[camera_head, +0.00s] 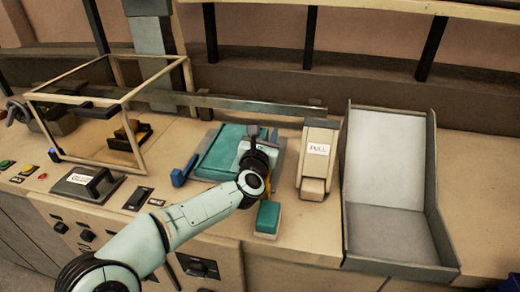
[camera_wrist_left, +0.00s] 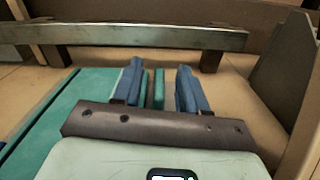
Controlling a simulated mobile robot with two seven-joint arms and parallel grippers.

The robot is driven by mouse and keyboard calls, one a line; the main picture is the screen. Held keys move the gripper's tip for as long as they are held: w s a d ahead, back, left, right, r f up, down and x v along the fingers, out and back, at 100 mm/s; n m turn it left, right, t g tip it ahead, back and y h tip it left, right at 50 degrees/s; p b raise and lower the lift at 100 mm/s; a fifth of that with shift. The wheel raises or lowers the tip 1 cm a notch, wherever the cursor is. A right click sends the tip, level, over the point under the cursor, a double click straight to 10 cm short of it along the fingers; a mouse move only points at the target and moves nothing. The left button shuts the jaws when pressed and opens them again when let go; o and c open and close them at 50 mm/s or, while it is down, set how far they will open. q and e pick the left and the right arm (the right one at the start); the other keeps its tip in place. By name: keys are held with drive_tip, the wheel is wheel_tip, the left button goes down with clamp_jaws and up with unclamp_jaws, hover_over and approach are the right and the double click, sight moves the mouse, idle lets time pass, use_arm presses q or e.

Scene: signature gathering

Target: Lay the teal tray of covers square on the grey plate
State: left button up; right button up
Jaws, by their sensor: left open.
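The teal tray (camera_head: 219,152) lies flat on the counter at the middle of the head view, and its teal surface (camera_wrist_left: 50,115) fills the left of the left wrist view. My left gripper (camera_head: 266,135) is at the tray's right side. Its two blue fingers (camera_wrist_left: 160,90) are open, with an upright teal strip between them; I cannot tell if they touch it. My right gripper is not in view.
A blue stop (camera_head: 180,172) stands left of the tray. A metal bar (camera_head: 250,103) runs behind it. A box marked PULL (camera_head: 319,149) and a grey chute (camera_head: 385,135) stand to the right. A teal-topped block (camera_head: 267,218) lies in front. A framed case (camera_head: 142,97) stands left.

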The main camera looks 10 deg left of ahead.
use_arm(q)
drive_tip(key=s+b, duration=0.2)
drive_tip(key=s, duration=0.8)
drive_tip(key=shift+s, duration=0.1)
drive_tip(key=shift+f, duration=0.1)
